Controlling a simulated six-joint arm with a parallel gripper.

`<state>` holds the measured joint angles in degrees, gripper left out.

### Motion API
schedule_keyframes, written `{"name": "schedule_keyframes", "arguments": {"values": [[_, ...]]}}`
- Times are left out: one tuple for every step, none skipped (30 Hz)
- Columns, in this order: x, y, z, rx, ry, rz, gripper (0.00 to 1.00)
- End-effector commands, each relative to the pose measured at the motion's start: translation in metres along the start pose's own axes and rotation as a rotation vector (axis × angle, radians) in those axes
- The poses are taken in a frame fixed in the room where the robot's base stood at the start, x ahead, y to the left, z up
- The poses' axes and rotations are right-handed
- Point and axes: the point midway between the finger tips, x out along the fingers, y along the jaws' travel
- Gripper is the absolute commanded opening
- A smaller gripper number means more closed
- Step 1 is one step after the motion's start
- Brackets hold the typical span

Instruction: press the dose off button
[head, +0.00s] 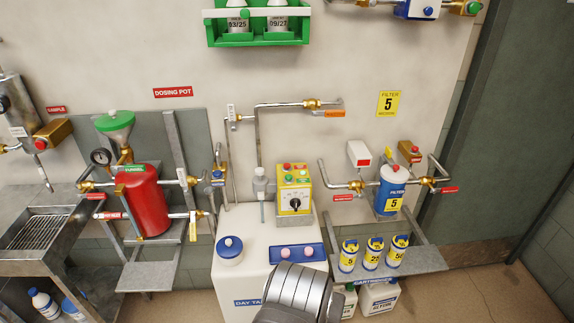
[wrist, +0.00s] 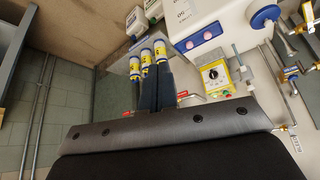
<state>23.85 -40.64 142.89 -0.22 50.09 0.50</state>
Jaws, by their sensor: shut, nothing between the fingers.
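A yellow dosing box (head: 294,198) with a black dial stands on the white day tank (head: 228,268) in the head view. Small red and green buttons (head: 294,168) sit on its top; their lettering is too small to read, so I cannot tell which is dose off. The yellow box also shows in the wrist view (wrist: 213,76), upside down, to the right of my fingers. My gripper (wrist: 157,66) is shut and empty in the wrist view, with its dark fingers in front of the cartridges and apart from the box. In the head view my fingers are not visible.
Three blue-and-yellow cartridges (head: 372,252) stand on a shelf right of the tank. A blue filter housing (head: 390,190) is above them. A red dosing pot (head: 147,202) and pipes are at left. A blue tray with two pink knobs (head: 285,252) lies on the tank before the box.

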Motion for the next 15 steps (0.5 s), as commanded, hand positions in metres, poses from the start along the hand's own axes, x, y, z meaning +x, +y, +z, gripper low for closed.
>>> {"name": "schedule_keyframes", "arguments": {"values": [[0.000, 0.000, -0.004, 0.006, 0.004, -0.001, 0.00], [0.000, 0.000, -0.008, 0.012, 0.007, -0.002, 0.00], [-0.001, -0.001, -0.014, 0.022, 0.014, -0.004, 0.00], [-0.001, -0.001, -0.019, 0.033, 0.022, -0.006, 0.00], [-0.001, -0.001, -0.026, 0.045, 0.029, -0.008, 0.00], [-0.001, -0.001, -0.036, 0.063, 0.043, -0.012, 0.00], [-0.001, -0.002, -0.044, 0.078, 0.052, -0.015, 0.00], [0.000, -0.002, -0.054, 0.094, 0.064, -0.017, 0.00], [0.000, -0.002, -0.066, 0.116, 0.080, -0.021, 0.00], [0.001, -0.002, -0.076, 0.133, 0.092, -0.024, 0.00], [0.002, -0.002, -0.085, 0.151, 0.104, -0.028, 0.00], [0.003, -0.001, -0.098, 0.174, 0.120, -0.032, 0.00], [0.004, -0.001, -0.107, 0.192, 0.132, -0.035, 0.00], [0.005, -0.001, -0.117, 0.208, 0.145, -0.039, 0.00], [0.006, 0.000, -0.130, 0.231, 0.161, -0.043, 0.00]]}}
